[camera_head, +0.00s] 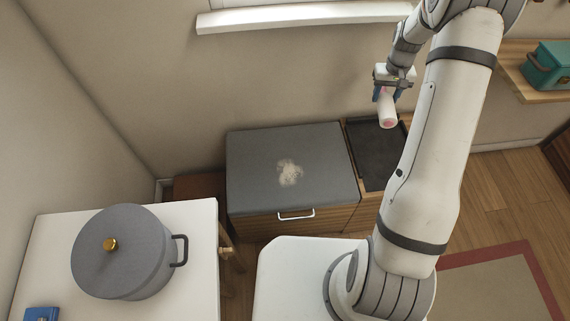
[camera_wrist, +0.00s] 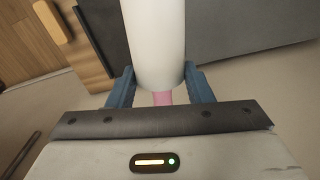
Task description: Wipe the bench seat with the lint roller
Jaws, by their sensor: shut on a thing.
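The bench seat (camera_head: 251,162) is a grey cushioned top on a wooden box with a white handle. A pale fuzzy patch of lint (camera_head: 289,173) lies near the middle of the seat. My gripper (camera_head: 389,94) is shut on the lint roller (camera_head: 388,110), a white cylinder with a pinkish end. It holds the roller in the air above and to the right of the seat, apart from it. In the wrist view the white roller (camera_wrist: 155,40) and its pink handle (camera_wrist: 162,98) sit between my blue fingers. Part of the grey seat (camera_wrist: 250,25) shows behind at the upper right.
A dark tray-like surface (camera_head: 375,152) adjoins the seat on its right. A white table (camera_head: 200,225) with a grey lidded pot (camera_head: 125,255) stands at the front left. A teal box (camera_head: 548,66) rests on a wooden shelf (camera_head: 515,75). The wall is behind the bench.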

